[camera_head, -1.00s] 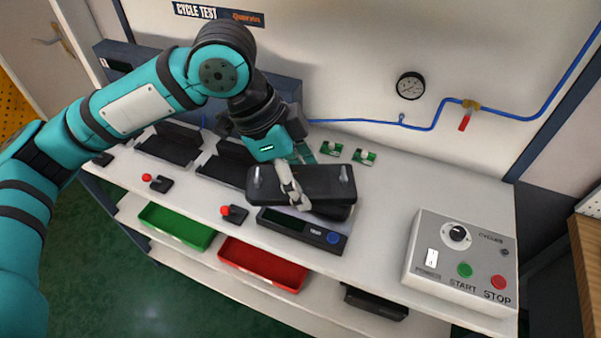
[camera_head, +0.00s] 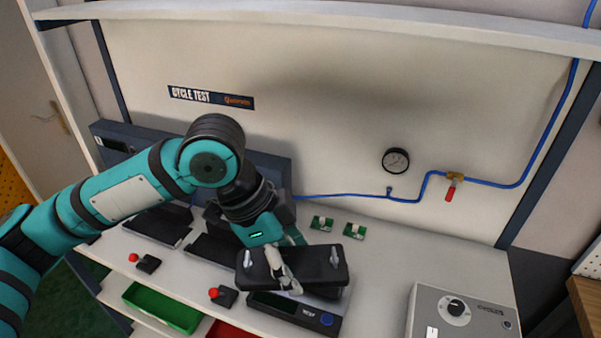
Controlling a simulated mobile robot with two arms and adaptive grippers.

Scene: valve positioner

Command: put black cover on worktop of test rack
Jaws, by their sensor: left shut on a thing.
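The black cover (camera_head: 312,264) is a dark oblong piece with a light metal screw or pin near each end. My left gripper (camera_head: 277,268) is shut on its long side near the middle. The cover is in front of and partly over a black test unit (camera_head: 290,312) with a blue button; I cannot tell if they touch. The worktop (camera_head: 385,262) of the test rack is pale grey and runs under the unit. My right gripper is not in view.
Two small green boards (camera_head: 354,231) lie on the worktop behind the cover. A grey control box (camera_head: 462,312) stands at the right. Red-knobbed switches (camera_head: 222,296) sit along the front edge. A green bin (camera_head: 162,307) is below. The worktop between cover and control box is clear.

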